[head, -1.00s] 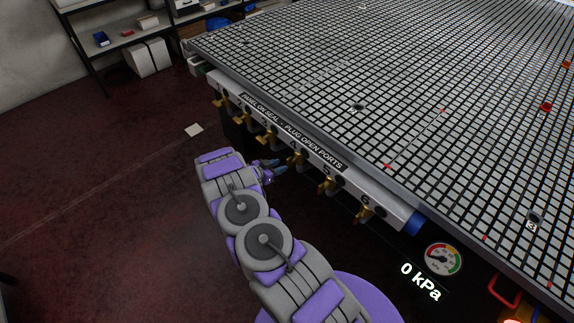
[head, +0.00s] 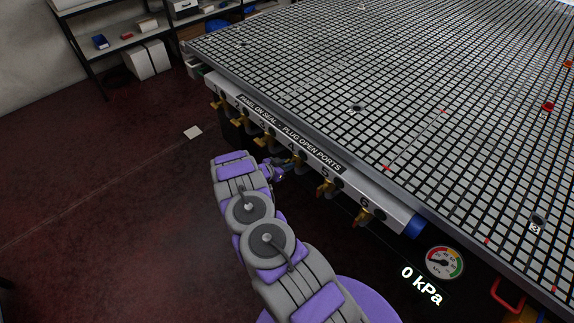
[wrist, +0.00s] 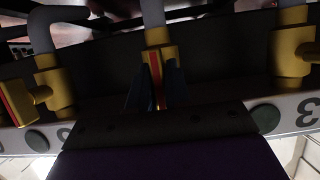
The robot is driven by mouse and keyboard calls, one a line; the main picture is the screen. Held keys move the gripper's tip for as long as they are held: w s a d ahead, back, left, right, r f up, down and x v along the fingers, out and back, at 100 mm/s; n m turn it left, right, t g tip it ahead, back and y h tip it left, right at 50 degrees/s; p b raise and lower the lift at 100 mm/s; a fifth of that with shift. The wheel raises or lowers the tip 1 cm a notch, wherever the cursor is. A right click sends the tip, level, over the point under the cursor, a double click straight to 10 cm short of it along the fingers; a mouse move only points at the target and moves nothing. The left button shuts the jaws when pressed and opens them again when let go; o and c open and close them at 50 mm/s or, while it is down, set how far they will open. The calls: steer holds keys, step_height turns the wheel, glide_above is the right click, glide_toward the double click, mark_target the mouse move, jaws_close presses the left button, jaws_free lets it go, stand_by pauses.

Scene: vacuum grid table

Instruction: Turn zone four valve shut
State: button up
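The zone four valve is the brass valve (head: 298,158) under the "4" on the manifold rail. In the wrist view, this middle valve (wrist: 158,52) has a yellow handle with a red stripe, pointing toward my gripper and lined up with its grey pipe. My gripper (head: 284,166) is at this valve, under the rail edge. In the wrist view my gripper (wrist: 156,88) has its two dark fingers apart, one on each side of the handle. I cannot tell whether they touch it. My palm hides the number behind it.
Neighbouring valves five (head: 326,187) and six (head: 362,216) hang along the same rail (head: 395,212). The gauge (head: 444,263) reads 0 kPa. The grid table (head: 440,150) overhangs above; the floor to the left is open.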

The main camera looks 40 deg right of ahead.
jaws_close()
steer(key=shift+a+p, duration=0.15)
steer(key=shift+p, duration=0.25)
steer(key=shift+r+m+t+p, duration=0.1)
steer(key=shift+m+t+p, duration=0.8)
steer(key=shift+m+p, duration=0.35)
steer(key=shift+m+t+p, duration=0.9)
steer(key=shift+m+p, duration=0.2)
steer(key=shift+m, duration=0.05)
steer(key=m, duration=0.1)
steer(key=m+t+p, duration=0.1)
steer(key=shift+s+f+m+h, duration=0.2)
steer(key=shift+f+m+h, duration=0.1)
steer(key=shift+h, duration=0.1)
steer(key=shift+s+f+m+t+h+b, duration=0.15)
steer(key=shift+m+t+h, duration=0.2)
steer(key=shift+m, duration=0.6)
steer(key=shift+w+f+m+t+h+b, duration=0.15)
steer(key=shift+m+t, duration=0.3)
steer(key=shift+m, duration=0.45)
steer(key=shift+s+m+t+h+b, duration=0.15)
steer(key=shift+m+t+h, duration=0.2)
steer(key=shift+m, duration=0.6)
steer(key=shift+s+m, duration=0.1)
steer(key=shift+m, duration=0.2)
